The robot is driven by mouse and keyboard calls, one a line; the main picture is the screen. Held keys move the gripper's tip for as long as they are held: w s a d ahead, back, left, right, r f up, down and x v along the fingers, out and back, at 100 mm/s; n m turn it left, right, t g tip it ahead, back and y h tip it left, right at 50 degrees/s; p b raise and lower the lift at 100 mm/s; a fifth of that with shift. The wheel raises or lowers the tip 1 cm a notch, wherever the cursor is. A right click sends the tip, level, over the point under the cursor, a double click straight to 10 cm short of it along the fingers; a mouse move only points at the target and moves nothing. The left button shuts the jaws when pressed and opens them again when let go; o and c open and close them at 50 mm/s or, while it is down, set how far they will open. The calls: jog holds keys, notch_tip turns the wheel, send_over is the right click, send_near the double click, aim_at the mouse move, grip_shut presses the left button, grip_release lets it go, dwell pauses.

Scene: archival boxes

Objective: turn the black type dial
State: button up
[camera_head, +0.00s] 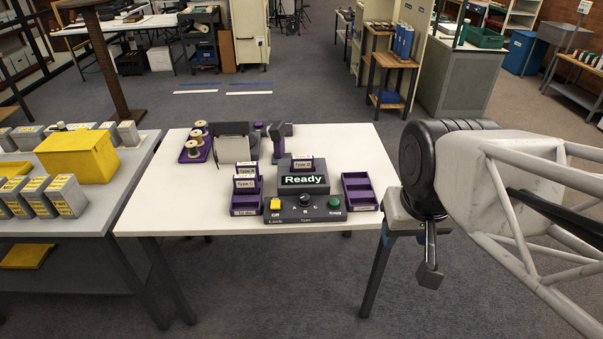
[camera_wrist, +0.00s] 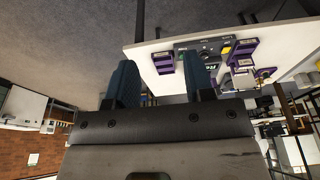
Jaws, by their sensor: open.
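The black type dial (camera_head: 305,199) sits at the middle of the dark control panel (camera_head: 290,215) on the white table, between a yellow button (camera_head: 275,204) and a green button (camera_head: 334,203). A screen reading "Ready" (camera_head: 304,180) stands behind it. My gripper (camera_head: 428,276) hangs to the right of the table, well apart from the dial. In the wrist view my gripper (camera_wrist: 162,78) is open, with nothing between its two fingers.
Purple trays with labelled boxes (camera_head: 245,194) stand left of the panel, and an empty purple tray (camera_head: 359,192) stands right. Spools (camera_head: 196,143) and a dark upright device (camera_head: 277,141) are behind. The white tabletop (camera_head: 160,215) is bare at front left. A grey table with yellow boxes (camera_head: 75,155) adjoins.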

jog(key=w, duration=0.1)
jog(key=m+g, duration=0.2)
jog(key=m, duration=0.8)
send_over(305, 197)
jog(key=f, duration=2.1)
jog(key=shift+s+d, duration=0.2)
jog(key=shift+w+a+f, duration=0.15)
jog(key=shift+w+f, duration=0.05)
jog(key=shift+f, duration=0.15)
jog(key=shift+w+a+f, duration=0.1)
jog(key=shift+f, duration=3.8)
